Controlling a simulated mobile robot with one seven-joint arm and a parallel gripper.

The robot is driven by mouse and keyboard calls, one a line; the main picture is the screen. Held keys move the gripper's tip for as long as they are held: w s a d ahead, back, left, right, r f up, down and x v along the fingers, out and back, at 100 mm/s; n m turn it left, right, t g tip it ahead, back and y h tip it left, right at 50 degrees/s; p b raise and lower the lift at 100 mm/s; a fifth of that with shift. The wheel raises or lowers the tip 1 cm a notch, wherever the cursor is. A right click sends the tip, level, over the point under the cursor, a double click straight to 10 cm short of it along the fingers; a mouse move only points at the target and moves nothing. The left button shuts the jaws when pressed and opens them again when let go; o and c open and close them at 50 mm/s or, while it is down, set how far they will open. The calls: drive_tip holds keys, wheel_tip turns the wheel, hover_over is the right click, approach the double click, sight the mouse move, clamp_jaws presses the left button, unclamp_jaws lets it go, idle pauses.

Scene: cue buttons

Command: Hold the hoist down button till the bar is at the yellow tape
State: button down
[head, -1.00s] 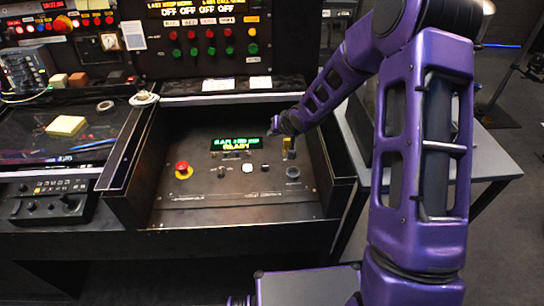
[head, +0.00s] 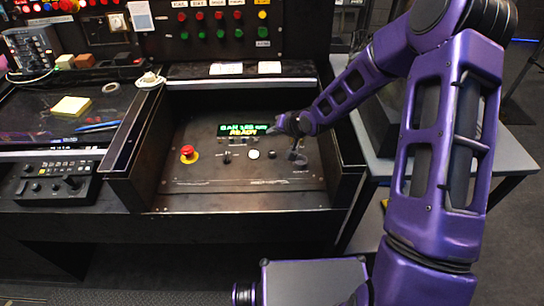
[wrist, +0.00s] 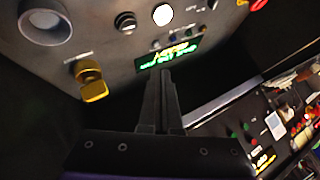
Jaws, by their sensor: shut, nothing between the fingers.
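The sloped control panel (head: 230,180) carries a lit green and yellow display (head: 245,130), a red stop button on a yellow base (head: 188,153), a white button (head: 254,154) and a black button (head: 272,155). Button labels are too small to read, so I cannot tell which is hoist down. My gripper (wrist: 165,74) is shut and empty, its fingertips just in front of the display in the wrist view. The white button (wrist: 162,14) and black button (wrist: 125,22) lie beyond the fingertips, apparently untouched. I cannot make out the bar or the yellow tape.
A yellow lever (wrist: 90,82) and a large round socket (wrist: 45,20) sit on the panel in the wrist view. Raised black side walls (head: 345,150) flank the panel. A joystick box (head: 50,185) and sticky notes (head: 71,107) lie left.

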drive_tip(key=b, duration=0.4)
hover_over(274, 155)
wheel_tip(274, 155, down, 5)
drive_tip(key=shift+s+r, duration=0.15)
drive_tip(key=shift+f, duration=0.9)
drive_tip(key=shift+f, duration=0.15)
idle(0.7)
drive_tip(key=shift+f, duration=0.3)
